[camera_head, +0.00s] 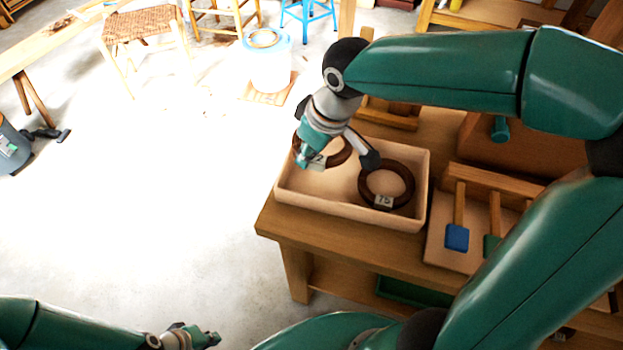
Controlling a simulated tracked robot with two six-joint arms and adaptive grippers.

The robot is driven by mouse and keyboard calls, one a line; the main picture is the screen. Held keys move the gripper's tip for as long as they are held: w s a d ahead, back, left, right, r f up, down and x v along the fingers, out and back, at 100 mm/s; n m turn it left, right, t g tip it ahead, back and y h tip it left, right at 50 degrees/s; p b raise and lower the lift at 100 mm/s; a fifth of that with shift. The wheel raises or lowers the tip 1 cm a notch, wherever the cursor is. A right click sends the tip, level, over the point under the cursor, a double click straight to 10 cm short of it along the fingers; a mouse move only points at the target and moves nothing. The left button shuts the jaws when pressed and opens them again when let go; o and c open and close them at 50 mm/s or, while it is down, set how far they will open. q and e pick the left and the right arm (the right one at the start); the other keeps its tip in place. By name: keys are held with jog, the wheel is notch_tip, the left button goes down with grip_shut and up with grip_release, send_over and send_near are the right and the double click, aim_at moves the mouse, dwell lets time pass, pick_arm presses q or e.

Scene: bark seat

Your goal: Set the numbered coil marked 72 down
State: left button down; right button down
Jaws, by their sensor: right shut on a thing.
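A dark brown coil (340,157) is at the left end of a pale tray (300,199). My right gripper (338,160) reaches down over this coil and is shut on it. The gripper hides part of the coil and most of its tag, so I cannot read the number. I cannot tell whether the coil touches the tray floor. A second brown coil (404,178) lies in the tray's right half, with a tag that seems to read 75. My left gripper (210,338) is low at the bottom edge, away from the tray; its jaws are too small to judge.
The tray stands on a wooden bench (268,222). Right of it is a rack with a blue-ended tool (457,237). A wooden block (388,118) is behind the tray. A woven stool (142,24) and a pale bucket (268,68) stand beyond; open floor is to the left.

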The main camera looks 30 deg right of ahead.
send_over(305, 185)
jog(key=s, duration=0.1)
jog(key=f, duration=0.4)
jog(key=shift+s+d+f+b, duration=0.1)
jog(key=shift+d+f+b, duration=0.1)
jog(key=shift+f+b, duration=0.5)
jog(key=shift+f, duration=1.55)
jog(key=shift+f, duration=0.1)
jog(key=c, duration=1.3)
grip_release()
jog(key=shift+r, duration=0.3)
jog(key=p+v, duration=0.2)
jog(key=v, duration=0.9)
jog(key=shift+s+r, duration=0.2)
jog(key=shift+r, duration=0.1)
